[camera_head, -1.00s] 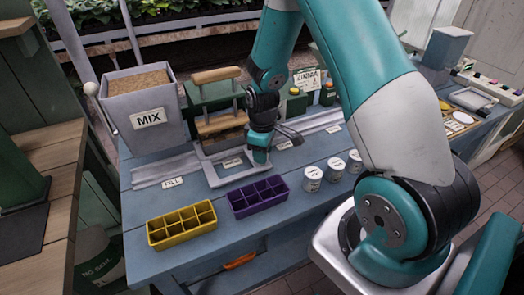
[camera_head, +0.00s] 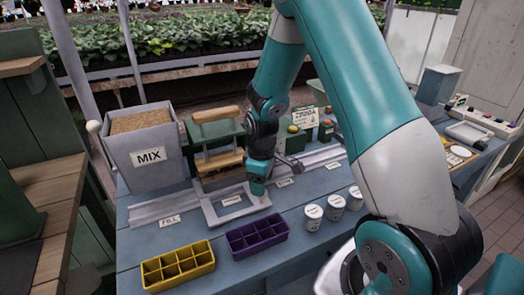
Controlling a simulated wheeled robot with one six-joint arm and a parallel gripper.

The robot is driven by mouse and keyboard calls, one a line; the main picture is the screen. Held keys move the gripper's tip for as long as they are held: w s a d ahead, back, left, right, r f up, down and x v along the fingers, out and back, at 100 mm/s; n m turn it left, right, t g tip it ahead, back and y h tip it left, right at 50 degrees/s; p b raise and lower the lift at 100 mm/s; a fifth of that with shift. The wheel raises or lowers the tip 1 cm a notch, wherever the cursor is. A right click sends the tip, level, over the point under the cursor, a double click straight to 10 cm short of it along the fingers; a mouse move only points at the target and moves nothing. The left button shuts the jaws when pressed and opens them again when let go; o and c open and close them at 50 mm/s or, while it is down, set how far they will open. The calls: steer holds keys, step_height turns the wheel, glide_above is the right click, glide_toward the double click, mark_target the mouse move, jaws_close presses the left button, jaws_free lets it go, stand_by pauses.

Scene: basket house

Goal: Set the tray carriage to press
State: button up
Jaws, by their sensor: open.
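The tray carriage (camera_head: 214,217) is a pale grey open frame on the metal rail, at the foot of the press. The press (camera_head: 217,150) has a green body, a wooden top handle and a wooden plate. A small label (camera_head: 231,200) lies inside the frame, too small to read; the FILL label (camera_head: 169,221) is further left. My gripper (camera_head: 258,190) is open and low at the carriage's right arm, pointing down. My wrist hides part of the frame and rail, and I cannot tell whether the fingers touch the carriage.
A MIX hopper (camera_head: 148,160) stands left of the press. Yellow (camera_head: 179,267) and purple (camera_head: 257,238) cell trays sit in front, with several white pots (camera_head: 313,217) to the right. The rail (camera_head: 160,209) runs across the blue bench.

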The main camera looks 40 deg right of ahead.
step_height(320, 180, up, 14)
stand_by(0.3)
steer(key=shift+r, duration=0.1)
